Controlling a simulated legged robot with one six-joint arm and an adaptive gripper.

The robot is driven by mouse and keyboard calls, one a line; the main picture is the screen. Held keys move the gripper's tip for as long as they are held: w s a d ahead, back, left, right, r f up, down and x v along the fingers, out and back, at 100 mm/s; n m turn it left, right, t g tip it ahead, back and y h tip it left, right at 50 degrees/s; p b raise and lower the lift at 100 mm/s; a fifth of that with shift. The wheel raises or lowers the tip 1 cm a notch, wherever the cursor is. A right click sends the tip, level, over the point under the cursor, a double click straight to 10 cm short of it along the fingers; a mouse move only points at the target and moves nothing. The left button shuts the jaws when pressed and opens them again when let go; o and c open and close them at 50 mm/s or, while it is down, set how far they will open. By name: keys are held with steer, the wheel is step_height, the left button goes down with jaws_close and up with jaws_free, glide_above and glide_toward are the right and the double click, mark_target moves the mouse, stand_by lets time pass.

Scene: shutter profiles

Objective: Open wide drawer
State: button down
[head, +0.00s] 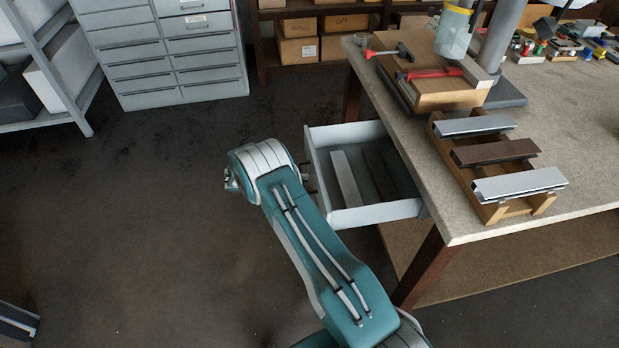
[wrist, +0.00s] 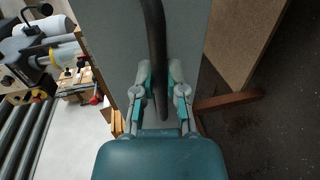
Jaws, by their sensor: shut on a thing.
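The wide drawer (head: 375,214) hangs under the workbench's left end in the head view. It is pulled well out, and its inside shows a light profile (head: 345,178) and a dark profile (head: 381,172) lying flat. In the wrist view its grey front panel (wrist: 110,45) fills the upper middle, with a dark bar handle (wrist: 154,35) running along it. My gripper (wrist: 160,90) has its two fingers on either side of the handle, shut on it. In the head view the gripper is mostly hidden behind my teal arm, beside the drawer front.
The workbench (head: 580,190) carries a wooden rack (head: 490,212) with three profiles and a wooden block (head: 430,95) with red-handled tools. A grey drawer cabinet (head: 165,55) stands at the back left. The dark floor (head: 130,210) left of my arm is clear.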

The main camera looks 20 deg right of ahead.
steer(key=shift+a+f, duration=0.15)
steer(key=shift+a, duration=0.35)
steer(key=shift+a+f, duration=0.15)
steer(key=shift+a, duration=0.35)
steer(key=c, duration=0.8)
jaws_free()
steer(key=shift+d, duration=0.2)
steer(key=shift+o, duration=0.6)
steer(key=shift+d, duration=0.15)
steer(key=shift+w+d+r, duration=0.1)
steer(key=v, duration=1.2)
